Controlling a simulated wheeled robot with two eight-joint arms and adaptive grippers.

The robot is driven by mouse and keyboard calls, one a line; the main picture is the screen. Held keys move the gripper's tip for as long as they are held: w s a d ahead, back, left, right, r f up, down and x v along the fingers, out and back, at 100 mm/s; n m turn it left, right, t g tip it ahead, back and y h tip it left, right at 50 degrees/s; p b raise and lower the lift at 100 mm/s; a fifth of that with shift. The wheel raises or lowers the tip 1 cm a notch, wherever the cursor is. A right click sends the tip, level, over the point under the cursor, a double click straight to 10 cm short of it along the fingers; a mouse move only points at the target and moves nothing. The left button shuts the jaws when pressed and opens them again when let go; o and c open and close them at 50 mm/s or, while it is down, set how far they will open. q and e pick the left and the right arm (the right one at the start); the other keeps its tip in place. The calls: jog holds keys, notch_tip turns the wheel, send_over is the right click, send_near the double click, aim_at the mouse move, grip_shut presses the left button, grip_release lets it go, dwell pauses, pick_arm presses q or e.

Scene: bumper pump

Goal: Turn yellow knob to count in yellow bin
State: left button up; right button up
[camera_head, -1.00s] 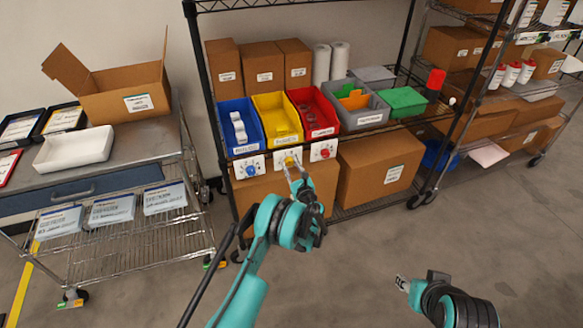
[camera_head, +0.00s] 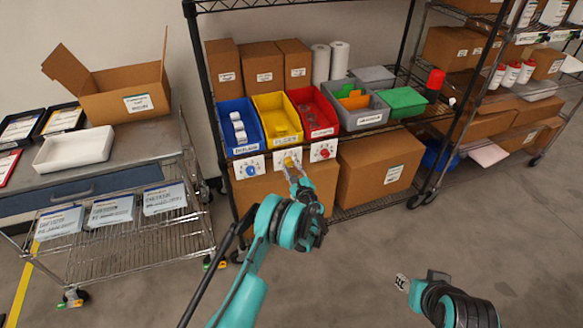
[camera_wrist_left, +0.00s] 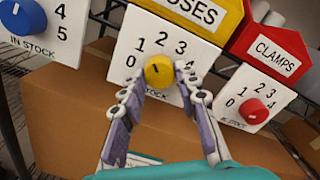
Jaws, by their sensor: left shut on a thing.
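The yellow knob (camera_head: 289,161) sits on a white dial plate below the yellow bin (camera_head: 268,102); it also shows in the left wrist view (camera_wrist_left: 158,71). My left gripper (camera_wrist_left: 160,84) has one finger on each side of the knob and is shut on it. The plate's numbers 0 to 4 show around the knob. A small dark mark is on the knob, but I cannot tell surely which number it points to. A few pale round items lie in the yellow bin; their exact count is unclear. My right gripper (camera_head: 402,283) is at the lower right, away from the shelf; its fingers are unclear.
A blue knob (camera_head: 250,170) below the blue bin (camera_head: 237,108) and a red knob (camera_head: 324,152) below the red bin (camera_head: 313,97) flank the yellow one. Cardboard boxes (camera_head: 381,170) stand on the lower shelf. A cart (camera_head: 120,155) stands left; the floor in front is open.

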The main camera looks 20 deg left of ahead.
pick_arm(q)
jog(key=shift+n, duration=1.1)
jog(key=o, duration=1.2)
jog(key=shift+c, duration=0.2)
jog(key=v, duration=1.2)
